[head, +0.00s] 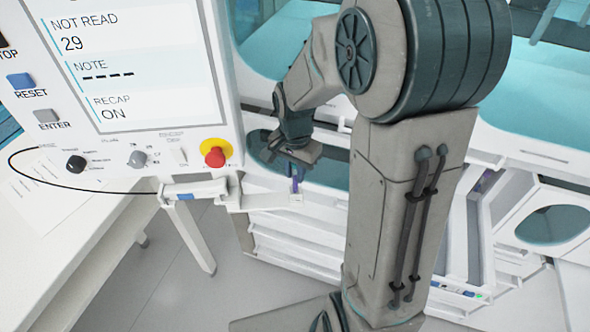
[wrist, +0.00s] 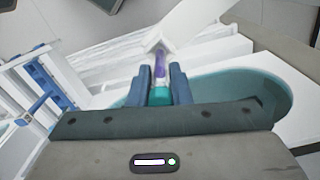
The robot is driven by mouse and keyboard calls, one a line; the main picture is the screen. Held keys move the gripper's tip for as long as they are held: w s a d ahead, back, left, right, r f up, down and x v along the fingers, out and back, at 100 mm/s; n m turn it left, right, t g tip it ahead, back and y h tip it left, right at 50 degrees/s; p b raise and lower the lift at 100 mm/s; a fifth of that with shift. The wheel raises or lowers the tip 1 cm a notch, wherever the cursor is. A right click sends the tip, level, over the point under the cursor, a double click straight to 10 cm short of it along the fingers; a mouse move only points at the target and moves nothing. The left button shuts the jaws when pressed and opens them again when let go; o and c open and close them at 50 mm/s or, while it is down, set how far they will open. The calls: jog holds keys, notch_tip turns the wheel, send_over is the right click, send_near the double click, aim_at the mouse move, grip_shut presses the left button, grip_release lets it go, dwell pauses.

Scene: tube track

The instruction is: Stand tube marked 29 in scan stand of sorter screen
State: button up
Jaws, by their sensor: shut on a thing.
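My gripper (head: 297,163) is shut on a tube (head: 295,184) with a purple body and a teal cap. In the wrist view the tube (wrist: 160,68) lies between the two blue fingers, cap end nearest the gripper. No number can be read on it. The scan stand (head: 296,199) is a small white holder at the end of a bracket under the sorter screen (head: 135,65). The tube's far end is at the stand's white notch (wrist: 158,42); I cannot tell whether it is seated. The screen reads NOT READ, 29, NOTE dashes, RECAP ON.
A red stop button (head: 214,155), knobs and a blue RESET button (head: 20,81) are on the screen's panel. A white table (head: 70,235) stands at the left. White track units with teal windows (head: 552,223) lie behind and right of my arm.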

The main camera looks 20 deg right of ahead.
jog(key=shift+f, duration=0.2)
jog(key=shift+f+b, duration=0.45)
jog(key=shift+b, duration=0.15)
jog(key=o, duration=0.8)
jog(key=shift+r, duration=0.1)
notch_tip(320, 180, up, 14)
jog(key=shift+f+b, duration=0.15)
jog(key=shift+b, duration=0.4)
dwell(0.3)
